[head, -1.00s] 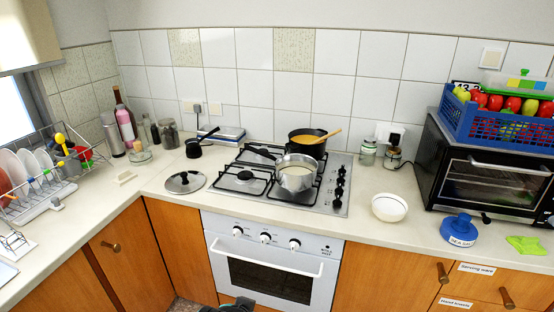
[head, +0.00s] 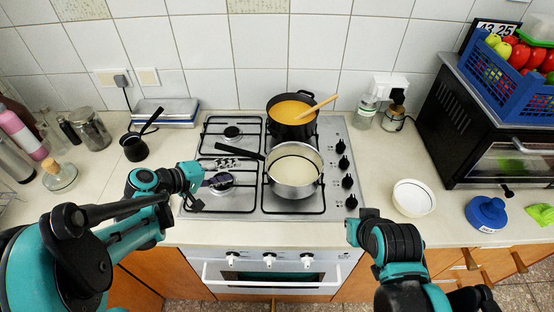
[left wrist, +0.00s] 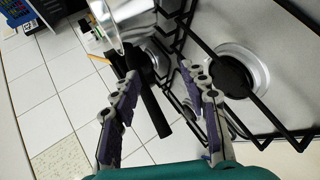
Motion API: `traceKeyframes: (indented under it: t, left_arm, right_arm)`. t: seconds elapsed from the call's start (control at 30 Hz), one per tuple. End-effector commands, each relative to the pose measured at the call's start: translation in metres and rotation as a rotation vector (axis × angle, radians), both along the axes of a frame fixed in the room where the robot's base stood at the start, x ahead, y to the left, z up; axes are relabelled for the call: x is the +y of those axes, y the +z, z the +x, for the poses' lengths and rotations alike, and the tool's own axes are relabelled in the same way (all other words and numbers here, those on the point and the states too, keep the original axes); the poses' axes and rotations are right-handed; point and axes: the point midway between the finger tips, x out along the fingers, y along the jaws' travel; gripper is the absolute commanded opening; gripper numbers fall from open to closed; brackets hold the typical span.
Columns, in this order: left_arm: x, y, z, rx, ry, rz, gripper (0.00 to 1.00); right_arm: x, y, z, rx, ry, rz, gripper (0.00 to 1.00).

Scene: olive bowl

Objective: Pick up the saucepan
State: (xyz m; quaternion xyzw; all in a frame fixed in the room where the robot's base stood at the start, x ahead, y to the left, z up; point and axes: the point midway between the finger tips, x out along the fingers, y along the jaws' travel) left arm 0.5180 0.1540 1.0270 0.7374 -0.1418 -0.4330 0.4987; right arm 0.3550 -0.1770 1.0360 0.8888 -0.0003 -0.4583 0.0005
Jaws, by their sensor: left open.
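The silver saucepan (head: 296,174) stands on the front right burner of the hob, with pale liquid inside. Its black handle (head: 240,151) points to the left and back. My left gripper (head: 230,172) is open above the left side of the hob, close to the handle. In the left wrist view the saucepan (left wrist: 125,20) is at the top, and its handle (left wrist: 152,108) runs down between the open fingers of the left gripper (left wrist: 160,72). I see no clear contact. My right arm shows at the lower right, but its fingers cannot be seen.
A black pot (head: 291,127) with orange soup and a wooden spoon stands behind the saucepan. A small black pot (head: 134,148) is at the left. A white bowl (head: 413,197) and blue lidded item (head: 487,213) are on the right counter, near the black oven (head: 480,150).

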Motion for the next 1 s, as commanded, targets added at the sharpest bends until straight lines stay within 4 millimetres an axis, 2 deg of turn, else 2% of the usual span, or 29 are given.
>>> traceKeyframes:
  t: [0.03,0.1,0.33,0.57,0.8,1.0]
  left_arm:
    - [0.008,0.008,0.01,-0.013,0.013,-0.063,0.44]
    - [0.015,0.014,0.019,-0.034,0.021,-0.143,0.44]
    - [0.026,0.021,0.031,-0.075,0.028,-0.272,0.44]
    - [0.007,0.014,0.046,-0.077,0.026,-0.281,0.44]
    - [-0.021,0.002,0.066,-0.077,0.025,-0.278,0.44]
    - [-0.031,0.0,0.076,-0.077,0.029,-0.279,0.44]
  right_arm:
    - [0.0,0.01,0.0,0.0,0.0,0.0,0.0]
    - [0.0,0.015,0.0,0.0,0.0,0.0,0.0]
    - [0.0,0.021,0.0,0.0,0.0,0.0,0.0]
    - [0.0,0.015,0.0,0.0,0.0,0.0,0.0]
    - [0.0,0.004,0.0,0.0,0.0,0.0,0.0]
    - [0.0,0.002,0.0,0.0,0.0,0.0,0.0]
